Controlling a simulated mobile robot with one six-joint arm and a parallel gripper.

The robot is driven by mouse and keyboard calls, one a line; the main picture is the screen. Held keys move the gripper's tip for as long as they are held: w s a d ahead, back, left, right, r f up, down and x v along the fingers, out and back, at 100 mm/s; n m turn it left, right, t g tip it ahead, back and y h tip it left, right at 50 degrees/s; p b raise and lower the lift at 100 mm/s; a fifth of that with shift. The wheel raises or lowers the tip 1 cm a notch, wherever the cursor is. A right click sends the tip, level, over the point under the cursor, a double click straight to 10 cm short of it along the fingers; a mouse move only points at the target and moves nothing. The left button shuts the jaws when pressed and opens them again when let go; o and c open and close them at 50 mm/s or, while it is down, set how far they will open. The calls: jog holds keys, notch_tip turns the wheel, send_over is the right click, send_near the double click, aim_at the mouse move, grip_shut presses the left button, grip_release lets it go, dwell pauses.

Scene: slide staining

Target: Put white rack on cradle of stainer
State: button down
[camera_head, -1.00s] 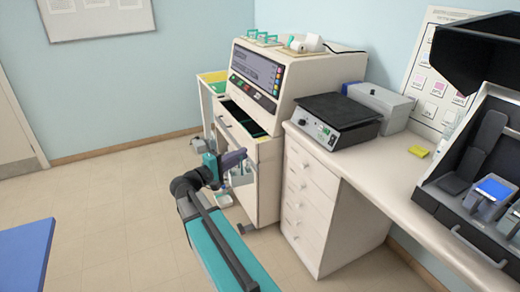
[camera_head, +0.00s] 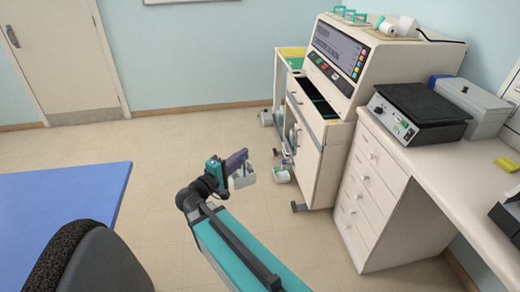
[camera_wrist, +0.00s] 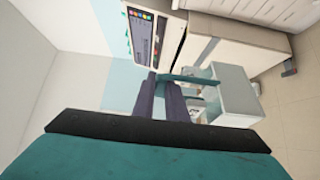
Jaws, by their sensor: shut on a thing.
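My gripper (camera_head: 242,158) is shut on the handle of the white rack (camera_head: 244,178), held in the air over the floor, left of the stainer. In the wrist view the pale, box-like rack (camera_wrist: 238,96) hangs to the right of the dark fingers (camera_wrist: 166,84), with its teal handle (camera_wrist: 193,78) at the fingertips. The stainer (camera_head: 385,58) is a large cream machine with a screen and coloured buttons, and it also shows in the wrist view (camera_wrist: 143,38). A dark open section (camera_head: 318,100) lies below its panel. I cannot make out the cradle.
A bench with drawers (camera_head: 374,190) stands right of the stainer, carrying a black-topped device (camera_head: 424,103). A blue table (camera_head: 62,195) and a dark chair (camera_head: 85,262) are at the left. Teal-handled items (camera_head: 350,15) sit on the stainer.

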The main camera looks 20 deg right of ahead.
jog(key=s+a+f+n+t+y, duration=0.1)
jog(key=a+t, duration=0.1)
jog(key=a, duration=0.7)
jog(key=shift+s+f+n+y, duration=0.15)
jog(key=shift+f+n+y, duration=0.15)
jog(key=shift+n, duration=0.1)
jog(key=shift+s, duration=0.15)
